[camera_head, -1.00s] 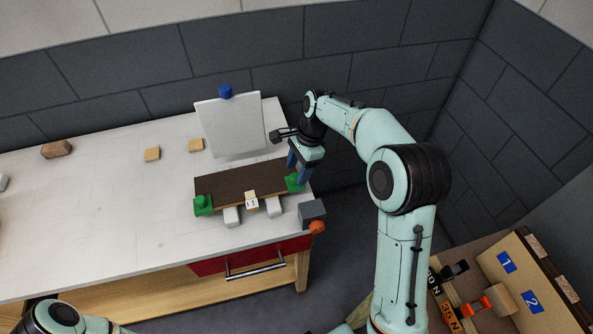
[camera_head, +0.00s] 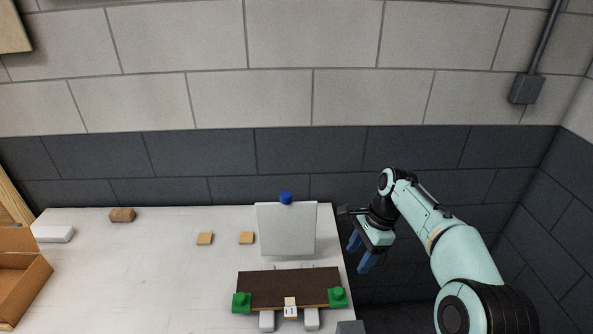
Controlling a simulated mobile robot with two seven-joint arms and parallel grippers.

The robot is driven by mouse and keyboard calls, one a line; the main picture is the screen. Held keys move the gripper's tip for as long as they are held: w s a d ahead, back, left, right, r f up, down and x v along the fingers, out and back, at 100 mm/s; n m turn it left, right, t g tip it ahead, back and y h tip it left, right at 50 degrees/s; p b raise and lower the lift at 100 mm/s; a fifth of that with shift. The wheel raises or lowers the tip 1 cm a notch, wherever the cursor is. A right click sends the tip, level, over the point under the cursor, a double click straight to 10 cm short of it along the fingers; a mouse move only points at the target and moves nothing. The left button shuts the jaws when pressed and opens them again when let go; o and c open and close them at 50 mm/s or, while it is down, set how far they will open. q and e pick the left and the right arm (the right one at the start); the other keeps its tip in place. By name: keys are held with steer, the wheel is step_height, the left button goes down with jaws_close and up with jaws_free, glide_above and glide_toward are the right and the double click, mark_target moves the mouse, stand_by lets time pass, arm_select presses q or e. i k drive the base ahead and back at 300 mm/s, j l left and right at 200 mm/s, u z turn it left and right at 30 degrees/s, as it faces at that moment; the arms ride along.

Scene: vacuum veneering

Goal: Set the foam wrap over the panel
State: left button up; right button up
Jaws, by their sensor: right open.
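The dark brown panel (camera_head: 290,287) lies flat near the right end of the white table, with green blocks (camera_head: 241,302) (camera_head: 337,298) at its two front corners. A pale grey-white sheet with a blue knob (camera_head: 286,198) on top stands behind the panel; it looks like the foam wrap (camera_head: 286,232). My right gripper (camera_head: 360,256) is open and empty, its blue fingers pointing down. In the picture it is right of the sheet and beyond the panel's right end, apart from both. My left gripper is out of view.
Two small wooden blocks (camera_head: 205,238) (camera_head: 246,237) lie left of the sheet. A brown block (camera_head: 122,215), a white block (camera_head: 54,232) and an open cardboard box (camera_head: 20,282) are farther left. The middle-left of the white table (camera_head: 150,285) is clear. A brick wall stands behind.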

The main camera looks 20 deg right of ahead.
mark_target(287, 227)
steer(key=k+j, duration=0.8)
